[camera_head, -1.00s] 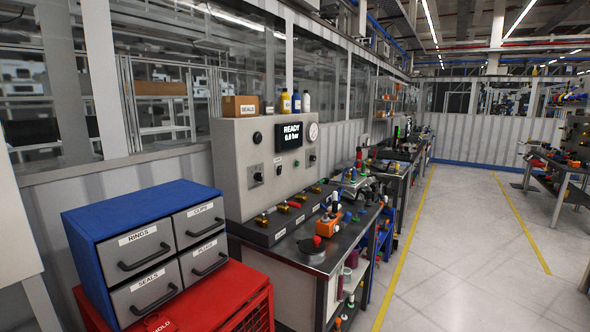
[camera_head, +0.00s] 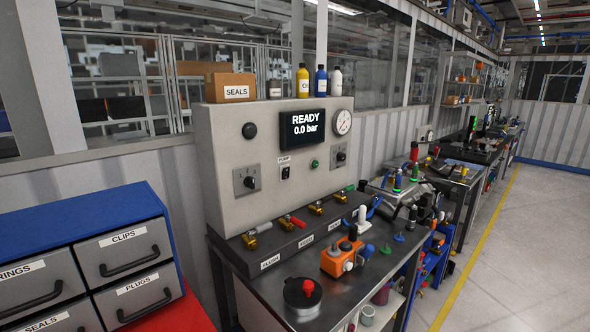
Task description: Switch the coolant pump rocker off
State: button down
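The coolant pump rocker (camera_head: 286,173) is a small dark switch under a white PUMP label (camera_head: 284,160), on the grey control panel (camera_head: 225,140) below the display. It is too small to tell which way it is tipped. The display (camera_head: 302,129) reads READY and 0.0 bar. My gripper and arm are not in view.
Rotary knobs (camera_head: 246,181) and (camera_head: 340,155) flank the rocker; a green button (camera_head: 315,164) is to its right. Several brass valves (camera_head: 249,242) line the bench (camera_head: 270,285) below. A blue drawer cabinet (camera_head: 85,225) stands left. Open floor (camera_head: 510,250) lies right.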

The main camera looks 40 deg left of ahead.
aim_at(286, 171)
jog(key=u, duration=0.5)
jog(key=i, duration=0.85)
jog(key=u, duration=1.4)
jog(key=i, duration=0.55)
jog(key=u, duration=0.55)
